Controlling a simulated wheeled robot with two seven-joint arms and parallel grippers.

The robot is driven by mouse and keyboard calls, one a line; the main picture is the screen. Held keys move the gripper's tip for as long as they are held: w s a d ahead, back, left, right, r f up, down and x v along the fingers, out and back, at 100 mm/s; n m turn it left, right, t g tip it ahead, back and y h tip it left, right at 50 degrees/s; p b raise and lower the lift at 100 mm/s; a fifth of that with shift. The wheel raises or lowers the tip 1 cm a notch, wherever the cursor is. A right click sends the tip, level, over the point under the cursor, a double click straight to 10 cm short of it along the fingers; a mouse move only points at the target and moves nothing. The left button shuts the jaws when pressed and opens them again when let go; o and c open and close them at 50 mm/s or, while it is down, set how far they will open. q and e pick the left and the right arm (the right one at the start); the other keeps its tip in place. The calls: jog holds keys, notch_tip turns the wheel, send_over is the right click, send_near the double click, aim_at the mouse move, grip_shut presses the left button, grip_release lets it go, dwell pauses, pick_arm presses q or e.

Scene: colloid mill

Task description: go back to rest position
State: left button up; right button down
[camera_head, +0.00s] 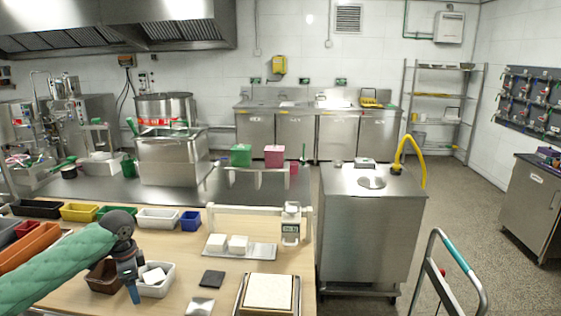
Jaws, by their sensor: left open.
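My left arm, in a green padded sleeve, comes in from the left over the wooden table (215,268). My left gripper (132,292) points down, with its jaws open. In the picture it overlaps the gap between a brown bin (102,278) and a white bin (160,290) holding white pieces. I cannot tell its exact height above them, and I see nothing held in it. My right gripper is out of view.
A tray with white blocks (238,245), a dark square (212,278) and a framed pale slab (270,291) lie to the right. Small coloured bins line the table's back. A steel cabinet (368,235) and a handrail (430,265) stand right, with open floor beyond.

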pick_arm(q)
jog(key=s+d+f+n+t+h, duration=0.1)
jog(key=s+d+f, duration=0.7)
jog(key=d, duration=0.3)
jog(key=s+d+f+n+t+h, duration=0.1)
jog(key=s+d+f, duration=0.8)
jog(key=d, duration=0.2)
jog(key=s+a+f+n+t+y, duration=0.2)
jog(key=s+n, duration=0.6)
jog(key=s, duration=1.3)
jog(key=s+d+f+g, duration=0.1)
jog(key=d+f, duration=0.1)
jog(key=f, duration=1.3)
jog(key=s+d+f+g, duration=0.1)
jog(key=d+f, duration=0.2)
jog(key=f, duration=1.2)
jog(key=shift+s+g+h, duration=0.25)
jog(key=shift+g+h, duration=0.05)
jog(key=shift+h, duration=0.1)
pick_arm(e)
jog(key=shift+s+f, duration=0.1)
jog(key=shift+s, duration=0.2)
